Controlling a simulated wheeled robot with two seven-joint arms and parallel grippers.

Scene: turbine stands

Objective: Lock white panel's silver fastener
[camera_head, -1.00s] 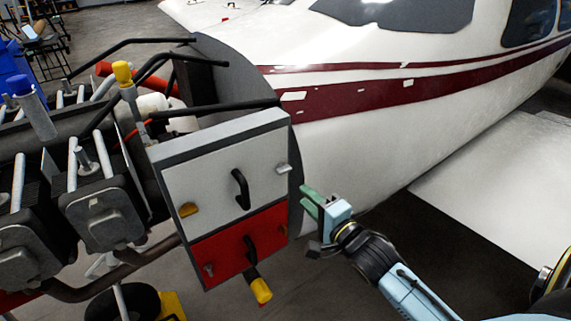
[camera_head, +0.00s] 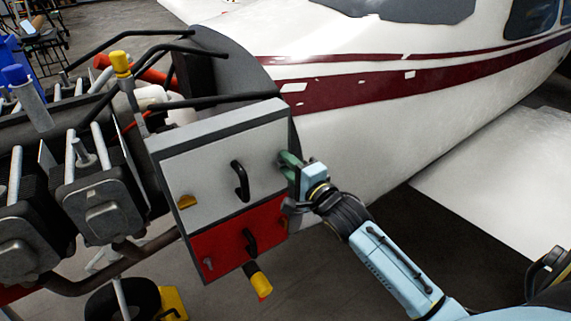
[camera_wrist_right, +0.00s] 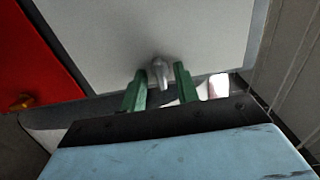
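The white panel (camera_head: 215,190) is the upper face of a box on the engine, with a black handle (camera_head: 240,181) in its middle. Its silver fastener (camera_wrist_right: 160,72) shows in the right wrist view near the panel's edge; in the head view my gripper covers it. A yellow fastener (camera_head: 188,202) sits at the panel's lower left. My right gripper (camera_head: 287,164) is at the panel's right edge. In the right wrist view its green fingers (camera_wrist_right: 160,88) are apart, one on each side of the silver fastener, with gaps visible. My left gripper is not in view.
A red panel (camera_head: 225,245) with its own black handle lies below the white one. The engine (camera_head: 100,200) is at the left. The white aircraft body (camera_head: 400,130) runs behind my right arm. Dark floor lies below.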

